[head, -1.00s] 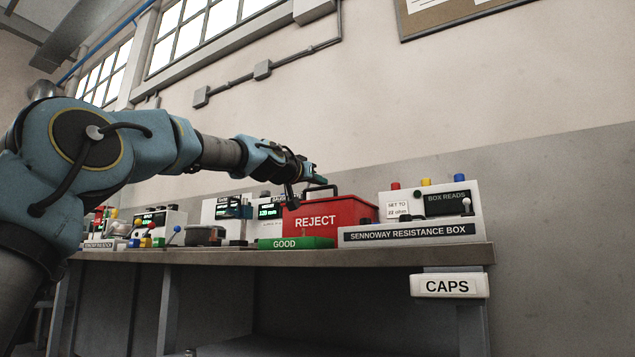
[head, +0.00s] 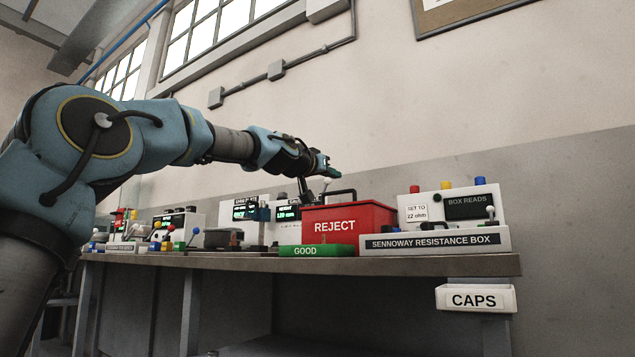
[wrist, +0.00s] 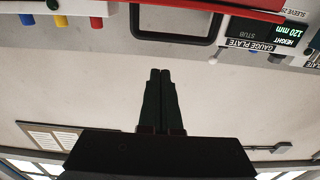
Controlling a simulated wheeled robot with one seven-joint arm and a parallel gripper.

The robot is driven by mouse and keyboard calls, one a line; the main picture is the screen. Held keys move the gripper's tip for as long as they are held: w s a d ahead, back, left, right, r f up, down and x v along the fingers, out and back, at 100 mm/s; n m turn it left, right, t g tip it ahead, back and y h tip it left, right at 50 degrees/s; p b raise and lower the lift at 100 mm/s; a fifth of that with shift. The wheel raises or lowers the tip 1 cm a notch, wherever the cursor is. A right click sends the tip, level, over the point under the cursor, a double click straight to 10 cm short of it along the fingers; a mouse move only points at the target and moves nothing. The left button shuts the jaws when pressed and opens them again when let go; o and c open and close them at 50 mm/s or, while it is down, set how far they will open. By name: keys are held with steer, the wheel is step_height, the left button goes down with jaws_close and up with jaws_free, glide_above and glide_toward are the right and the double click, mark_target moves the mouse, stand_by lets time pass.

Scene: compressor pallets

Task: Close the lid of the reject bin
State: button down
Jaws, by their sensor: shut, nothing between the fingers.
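The red reject bin (head: 348,222) stands on the bench with its REJECT label facing me. A black loop handle (head: 338,192) shows at its top in the head view. In the wrist view the picture is upside down, with the bin's red edge (wrist: 215,8) and the black handle (wrist: 176,38) at the top. I cannot tell how far the lid is open. My gripper (head: 328,165) is above the left part of the bin, apart from the handle. Its two dark fingers (wrist: 160,72) are together and empty in the wrist view.
A green GOOD tray (head: 316,251) lies in front of the bin. The Sennoway resistance box (head: 436,241) stands close on the right. Several instruments and a gauge unit (head: 288,214) stand to the left. A white CAPS bin (head: 475,299) hangs at the bench front.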

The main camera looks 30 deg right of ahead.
steer(key=s+a+f+b, duration=0.3)
steer(key=a+b, duration=0.3)
steer(key=b, duration=0.2)
steer(key=shift+s+f+b, duration=0.35)
steer(key=shift+f+b, duration=0.05)
steer(key=shift+f, duration=0.15)
steer(key=shift+a+r, duration=0.1)
